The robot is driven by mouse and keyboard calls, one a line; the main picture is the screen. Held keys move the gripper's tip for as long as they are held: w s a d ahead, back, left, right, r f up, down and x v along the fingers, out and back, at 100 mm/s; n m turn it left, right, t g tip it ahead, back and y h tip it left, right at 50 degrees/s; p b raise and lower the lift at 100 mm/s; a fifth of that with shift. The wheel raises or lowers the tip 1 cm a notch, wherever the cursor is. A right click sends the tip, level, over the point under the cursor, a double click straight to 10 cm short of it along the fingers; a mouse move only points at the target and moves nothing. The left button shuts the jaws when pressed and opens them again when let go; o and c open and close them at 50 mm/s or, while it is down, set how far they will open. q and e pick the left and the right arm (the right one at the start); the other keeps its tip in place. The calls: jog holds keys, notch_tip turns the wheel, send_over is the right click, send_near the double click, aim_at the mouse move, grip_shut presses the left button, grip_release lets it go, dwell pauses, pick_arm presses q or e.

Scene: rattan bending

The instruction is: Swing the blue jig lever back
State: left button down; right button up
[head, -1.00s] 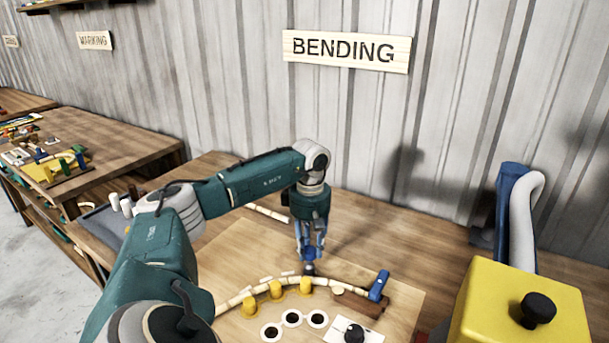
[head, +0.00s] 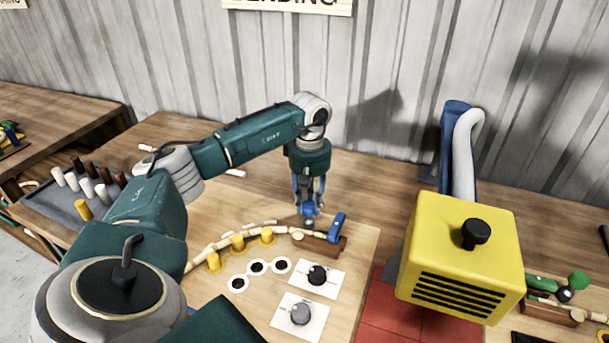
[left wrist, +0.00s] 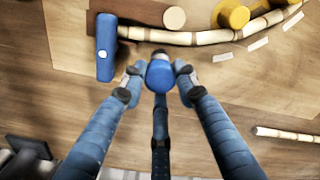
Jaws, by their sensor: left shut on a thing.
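My left gripper (head: 310,212) is over the back edge of the jig board (head: 350,270). In the left wrist view its fingers close around a round blue knob (left wrist: 160,75), which I take as the end of the jig lever; a short dark part shows just beyond it. The rest of the lever is hidden. A blue bar (head: 337,228) stands to the right of the gripper, on a brown block (head: 318,242) at the end of the curved rattan strip (head: 210,239). It also shows in the left wrist view (left wrist: 106,47). My right gripper is not seen.
Yellow pegs (head: 238,243) line the rattan's inner side. White rings (head: 258,267) and two cards with knobs (head: 317,275) lie in front. A yellow machine (head: 465,255) stands at right. A tray of pegs (head: 45,205) sits at left.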

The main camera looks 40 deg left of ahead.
pick_arm(q)
jog(key=shift+w+d+r, duration=0.1)
jog(key=shift+w+d, duration=0.05)
jog(key=c, duration=1.3)
grip_release()
jog(key=shift+d, duration=0.1)
notch_tip(320, 180, up, 12)
